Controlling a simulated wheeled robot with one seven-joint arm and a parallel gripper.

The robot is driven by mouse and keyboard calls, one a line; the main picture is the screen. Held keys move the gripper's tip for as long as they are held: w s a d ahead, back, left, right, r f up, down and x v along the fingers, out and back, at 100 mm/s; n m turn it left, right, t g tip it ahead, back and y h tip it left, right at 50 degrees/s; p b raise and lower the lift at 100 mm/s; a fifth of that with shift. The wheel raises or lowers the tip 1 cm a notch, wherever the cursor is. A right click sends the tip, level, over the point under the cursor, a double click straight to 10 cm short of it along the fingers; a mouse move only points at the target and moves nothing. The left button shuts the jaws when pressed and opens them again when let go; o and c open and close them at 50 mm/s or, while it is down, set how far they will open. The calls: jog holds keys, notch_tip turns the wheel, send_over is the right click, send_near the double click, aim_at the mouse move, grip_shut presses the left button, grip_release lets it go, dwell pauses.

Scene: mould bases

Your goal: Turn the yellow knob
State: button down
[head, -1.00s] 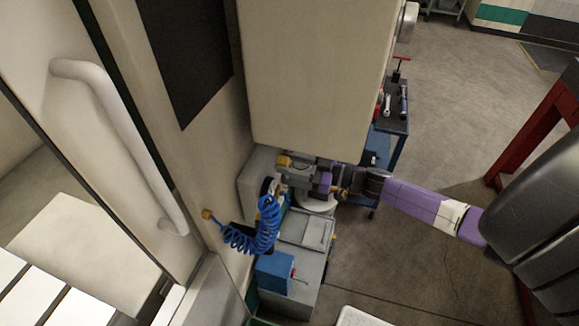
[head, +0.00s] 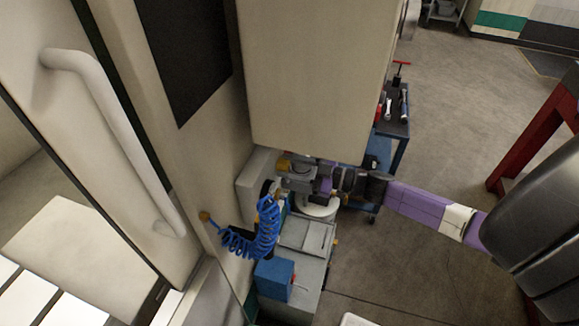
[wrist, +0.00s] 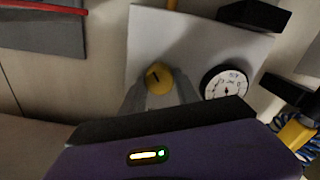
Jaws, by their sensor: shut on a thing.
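The yellow knob (wrist: 158,77) is small and round with a dark slot mark across its face. It sits on a pale grey panel (wrist: 143,35) in the wrist view. The two grey fingers of my gripper (wrist: 160,90) stand on either side of the knob and are shut on it. The knob's lower part is hidden between the fingers. In the head view, my purple and dark wrist reaches in under the large cream cabinet. The fingertips and the knob are not clear there.
A round white gauge (wrist: 223,84) sits right of the knob, with a black block (wrist: 254,15) above it. A blue coiled hose (head: 262,228) hangs left of my wrist. The cream cabinet (head: 305,75) stands over it. Open floor (head: 440,110) lies to the right.

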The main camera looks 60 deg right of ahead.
jog(key=c, duration=0.9)
grip_release()
jog(key=shift+s, duration=0.15)
jog(key=s+d+b, duration=0.1)
jog(key=s, duration=0.6)
jog(key=shift+s, duration=0.25)
